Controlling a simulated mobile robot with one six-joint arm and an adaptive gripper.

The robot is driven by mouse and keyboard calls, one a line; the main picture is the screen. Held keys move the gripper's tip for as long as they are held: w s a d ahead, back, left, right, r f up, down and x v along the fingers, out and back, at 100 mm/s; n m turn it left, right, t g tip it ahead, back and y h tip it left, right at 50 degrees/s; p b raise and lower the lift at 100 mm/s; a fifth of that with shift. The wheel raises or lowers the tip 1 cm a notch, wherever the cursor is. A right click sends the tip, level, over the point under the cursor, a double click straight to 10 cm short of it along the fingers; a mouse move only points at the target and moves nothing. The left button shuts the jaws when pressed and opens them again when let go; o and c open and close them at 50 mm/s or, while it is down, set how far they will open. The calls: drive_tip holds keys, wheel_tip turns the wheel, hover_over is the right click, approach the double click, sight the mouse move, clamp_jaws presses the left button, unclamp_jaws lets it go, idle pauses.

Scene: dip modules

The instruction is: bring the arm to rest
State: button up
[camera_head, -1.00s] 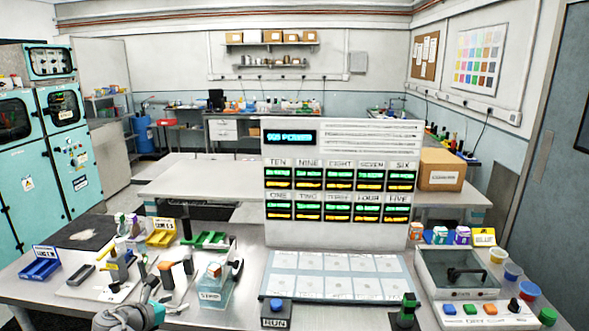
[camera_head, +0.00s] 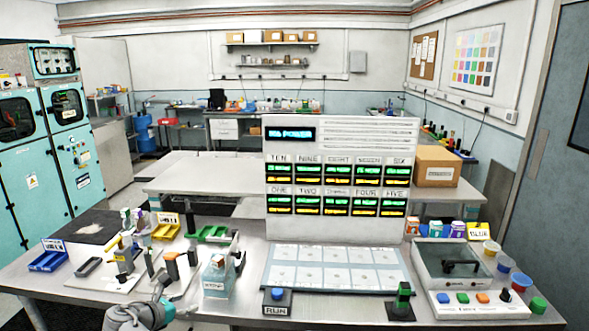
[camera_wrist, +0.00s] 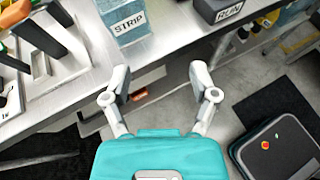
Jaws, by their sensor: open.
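My gripper (camera_wrist: 162,95) shows in the wrist view with its two grey fingers spread wide and nothing between them. It hangs just off the front edge of the grey bench (camera_wrist: 160,45), above the floor. In the head view part of my arm with a grey and teal wrist shows at the bottom left, at the bench's front edge; the fingertips are not clear there. The clear STRIP container (camera_wrist: 122,22) stands on the bench beyond the fingers, apart from them.
The RUN button box (camera_head: 277,301) and a white panel with lit displays (camera_head: 341,230) stand on the bench. A blue tray (camera_head: 50,261), yellow tray (camera_head: 166,231) and green tray (camera_head: 208,233) sit at left. Floor lies open below the gripper; a dark case (camera_wrist: 275,150) is at lower right.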

drive_tip(key=w+d+f+m+g, duration=0.15)
drive_tip(key=d+m, duration=0.25)
drive_tip(key=d, duration=0.5)
drive_tip(key=d+f+m+g, duration=0.3)
drive_tip(key=d+m, duration=0.2)
drive_tip(key=d, duration=0.4)
drive_tip(key=d+f+m+g, duration=0.3)
drive_tip(key=d+m, duration=0.1)
drive_tip(key=d, duration=0.4)
drive_tip(key=s+d+f+m+g+y, duration=0.1)
drive_tip(key=s+d+m+g+y, duration=0.1)
drive_tip(key=d+m, duration=0.6)
drive_tip(key=s+d+f+m+g+y, duration=0.2)
drive_tip(key=s+d+m+y, duration=0.2)
drive_tip(key=s+d+m, duration=0.3)
drive_tip(key=shift+s+d+m, duration=0.2)
drive_tip(key=shift+d+m, duration=0.6)
drive_tip(key=shift+d, duration=1.8)
drive_tip(key=shift+f, duration=0.15)
